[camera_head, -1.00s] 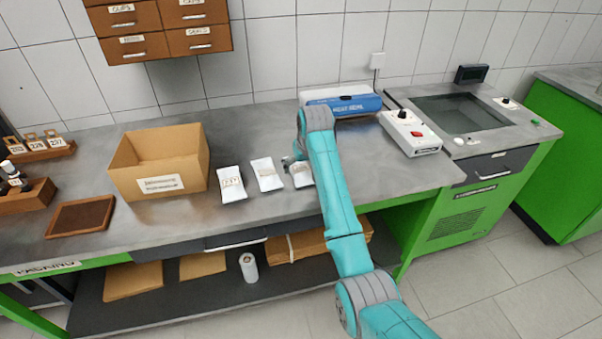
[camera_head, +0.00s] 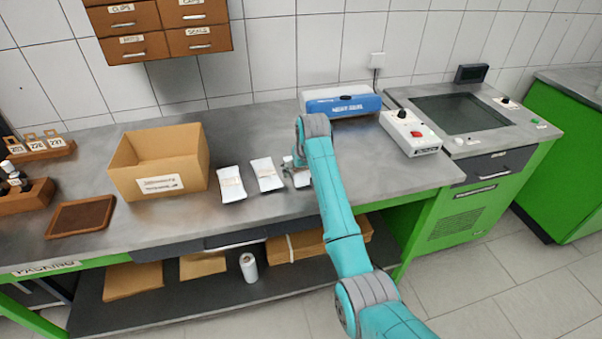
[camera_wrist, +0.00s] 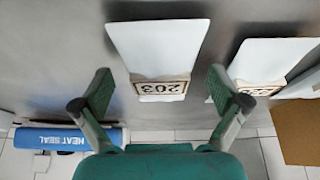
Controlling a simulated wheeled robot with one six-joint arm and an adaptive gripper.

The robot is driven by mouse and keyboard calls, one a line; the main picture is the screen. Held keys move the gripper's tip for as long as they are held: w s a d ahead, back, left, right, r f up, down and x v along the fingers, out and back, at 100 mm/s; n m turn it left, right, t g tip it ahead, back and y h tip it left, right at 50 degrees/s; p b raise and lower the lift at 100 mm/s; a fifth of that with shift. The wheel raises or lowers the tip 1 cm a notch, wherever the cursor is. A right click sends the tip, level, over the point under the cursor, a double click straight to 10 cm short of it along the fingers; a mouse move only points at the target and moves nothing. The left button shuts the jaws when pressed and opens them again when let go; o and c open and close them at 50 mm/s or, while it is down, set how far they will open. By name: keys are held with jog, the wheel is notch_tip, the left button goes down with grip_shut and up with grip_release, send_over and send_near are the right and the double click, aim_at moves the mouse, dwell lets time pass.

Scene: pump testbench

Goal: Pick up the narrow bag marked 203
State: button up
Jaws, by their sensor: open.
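The white narrow bag marked 203 (camera_wrist: 158,50) lies on the grey bench, its label upside down in the wrist view. In the head view it is the rightmost bag (camera_head: 303,179), partly hidden by my arm and gripper. My gripper (camera_wrist: 161,85) is open, one finger on each side of the bag's labelled end in the wrist view. I cannot tell whether the fingers touch it. The gripper also shows in the head view (camera_head: 296,163), mostly hidden behind my arm.
A second white bag (camera_head: 267,174) lies close left of it, and a third (camera_head: 231,184) beyond that. A cardboard box (camera_head: 125,165) stands further left. The blue heat sealer (camera_head: 345,105) stands behind my arm. A control box with a red button (camera_head: 410,132) is at right.

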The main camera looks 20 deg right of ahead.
jog(key=c, duration=1.4)
